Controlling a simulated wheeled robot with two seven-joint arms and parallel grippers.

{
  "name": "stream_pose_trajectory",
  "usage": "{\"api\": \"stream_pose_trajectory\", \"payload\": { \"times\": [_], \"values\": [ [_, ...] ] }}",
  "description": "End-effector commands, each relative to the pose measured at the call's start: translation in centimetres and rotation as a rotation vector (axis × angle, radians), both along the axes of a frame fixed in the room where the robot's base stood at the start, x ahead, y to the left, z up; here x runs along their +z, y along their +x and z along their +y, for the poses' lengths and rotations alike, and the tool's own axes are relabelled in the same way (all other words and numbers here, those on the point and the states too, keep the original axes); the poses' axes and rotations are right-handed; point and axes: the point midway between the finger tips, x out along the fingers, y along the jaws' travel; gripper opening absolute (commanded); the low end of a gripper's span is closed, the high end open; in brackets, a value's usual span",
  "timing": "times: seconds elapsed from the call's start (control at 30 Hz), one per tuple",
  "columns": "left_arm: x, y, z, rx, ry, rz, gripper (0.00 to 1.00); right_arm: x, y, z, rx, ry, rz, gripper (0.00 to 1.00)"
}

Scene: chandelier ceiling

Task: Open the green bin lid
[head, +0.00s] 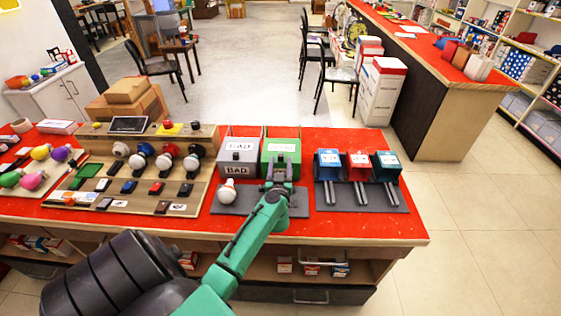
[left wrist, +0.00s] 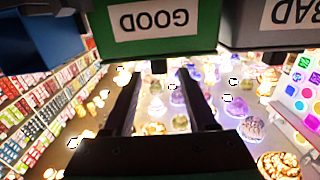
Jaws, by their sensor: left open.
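The green bin (head: 268,155) stands on the red table right of the grey bin, with a white label on top; its lid looks down. My left gripper (head: 279,163) is in front of it, hiding part of its front face. In the left wrist view, the green bin (left wrist: 196,42) appears upside down with a "GOOD" label, just beyond the fingertips. There my left gripper (left wrist: 160,75) is open, with nothing between its two dark fingers. I cannot tell whether the fingertips touch the bin. My right gripper is not in view.
The grey "BAD" bin (head: 226,158) stands directly left. A white bulb (head: 227,190) rests on the dark mat before it. Blue, red and teal boxes (head: 358,164) with metal prongs stand right. A board with bulbs (head: 140,160) lies left. The red table front is mostly clear.

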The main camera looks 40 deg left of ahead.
Motion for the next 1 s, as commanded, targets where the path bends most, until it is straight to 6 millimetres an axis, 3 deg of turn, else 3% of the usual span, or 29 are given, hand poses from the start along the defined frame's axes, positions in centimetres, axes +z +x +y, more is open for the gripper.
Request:
{"api": "stream_pose_trajectory", "payload": {
  "times": [0.13, 0.37, 0.4, 0.53, 0.57, 1.0],
  "values": [
    [-0.10, 1.36, 1.01, 0.000, -0.001, -0.001, 0.57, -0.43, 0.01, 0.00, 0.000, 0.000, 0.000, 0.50],
    [-0.03, 1.50, 1.15, -0.001, -0.001, 0.000, 0.57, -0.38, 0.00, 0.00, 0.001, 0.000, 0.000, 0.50],
    [-0.03, 1.50, 1.13, -0.001, -0.001, -0.001, 0.54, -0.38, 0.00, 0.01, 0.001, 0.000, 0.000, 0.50],
    [-0.03, 1.49, 1.12, -0.001, -0.001, -0.001, 0.04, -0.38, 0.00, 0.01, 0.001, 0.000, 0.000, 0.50],
    [-0.04, 1.49, 1.12, -0.001, -0.001, -0.001, 0.00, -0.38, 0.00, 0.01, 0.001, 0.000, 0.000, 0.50],
    [-0.06, 1.47, 1.09, -0.001, -0.001, 0.001, 0.00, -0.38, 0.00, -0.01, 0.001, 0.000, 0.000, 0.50]
  ]
}}
